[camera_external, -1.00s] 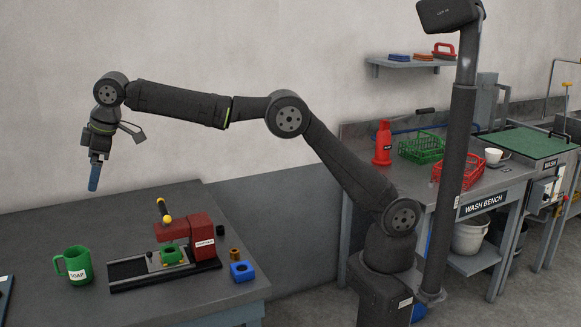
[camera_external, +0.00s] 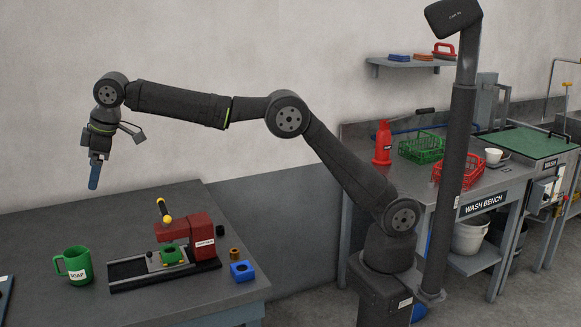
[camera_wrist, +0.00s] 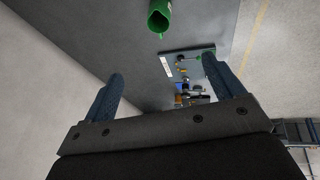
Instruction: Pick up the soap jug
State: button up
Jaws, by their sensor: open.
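The soap jug (camera_external: 78,264) is a green mug-like jug with a handle on its left and a white SOAP label. It stands upright on the dark table at the left in the external view. In the wrist view the green jug (camera_wrist: 159,15) shows at the top, between and beyond the fingers, partly cut by the frame edge. My gripper (camera_external: 94,178) hangs well above the table, up and slightly right of the jug in the external view. In the wrist view its two blue fingers (camera_wrist: 163,88) are spread apart with nothing between them.
A red press-like fixture (camera_external: 197,238) on a black base stands right of the jug, with a green piece in it. A blue block (camera_external: 242,271) and a brass piece (camera_external: 235,254) lie beside it. The wash bench (camera_external: 485,200) is at the right. The air around my gripper is clear.

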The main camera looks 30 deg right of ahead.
jog(key=f+n, duration=0.1)
jog(key=n, duration=0.1)
jog(key=n+t, duration=0.2)
jog(key=n, duration=2.3)
send_near(75, 258)
jog(key=shift+y, duration=0.3)
jog(key=shift+w+d+r+x, duration=0.15)
jog(key=shift+w+x, duration=0.25)
jog(key=shift+x, duration=1.85)
jog(key=shift+w+d+x, duration=0.3)
jog(key=shift+w+x, duration=0.1)
jog(key=shift+x, duration=1.85)
jog(key=shift+w+d+r+x, duration=0.15)
jog(key=shift+w+x, duration=0.25)
jog(key=shift+x, duration=1.8)
jog(key=shift+f, duration=0.1)
jog(key=shift+c, duration=0.4)
jog(key=c, duration=1.2)
jog(key=shift+o, duration=0.2)
jog(key=shift+r, duration=0.2)
